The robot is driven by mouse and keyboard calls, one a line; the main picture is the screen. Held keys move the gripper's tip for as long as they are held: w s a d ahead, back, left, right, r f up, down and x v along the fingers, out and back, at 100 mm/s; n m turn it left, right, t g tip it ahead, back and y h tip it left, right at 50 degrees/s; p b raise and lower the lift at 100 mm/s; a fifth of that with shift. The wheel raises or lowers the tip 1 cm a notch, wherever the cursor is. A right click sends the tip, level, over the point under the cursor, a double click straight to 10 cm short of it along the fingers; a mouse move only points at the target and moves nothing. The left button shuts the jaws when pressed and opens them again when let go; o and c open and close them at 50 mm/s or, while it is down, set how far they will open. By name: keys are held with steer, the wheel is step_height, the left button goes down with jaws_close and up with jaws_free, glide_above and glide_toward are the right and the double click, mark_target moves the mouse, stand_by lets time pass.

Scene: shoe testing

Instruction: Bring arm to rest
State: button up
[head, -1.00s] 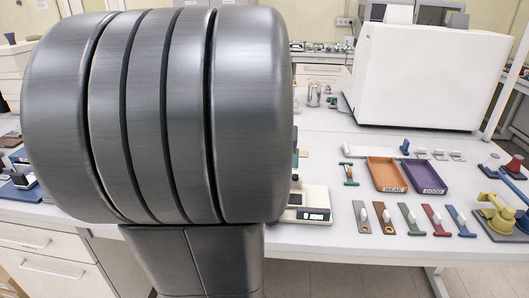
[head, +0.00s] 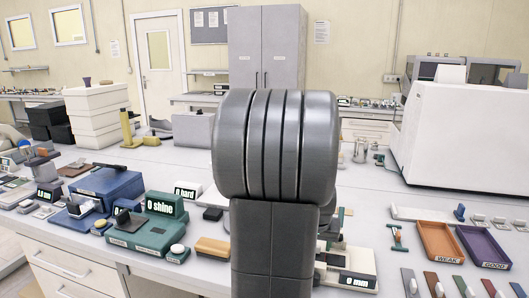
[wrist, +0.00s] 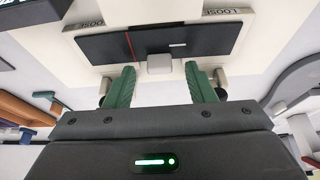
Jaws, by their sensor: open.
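My gripper (wrist: 160,88) shows in the wrist view with its two green fingers spread apart and nothing between them. Beyond the fingertips is a pale device with a dark panel (wrist: 110,46), a red line and a small light block. I cannot tell whether the fingers touch it. In the head view my own dark grey arm stands upright at the centre, and my gripper is hidden there.
An orange tray (head: 440,242) and a purple tray (head: 483,247) lie on the right. A green tester (head: 150,237) and a blue tester (head: 107,190) stand left of my arm. A large white machine (head: 460,140) stands back right. Bench (head: 365,195) shows bare behind my arm.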

steer(key=shift+w+f, duration=0.15)
steer(key=shift+f, duration=0.3)
steer(key=shift+r, duration=0.25)
steer(key=shift+f, duration=0.15)
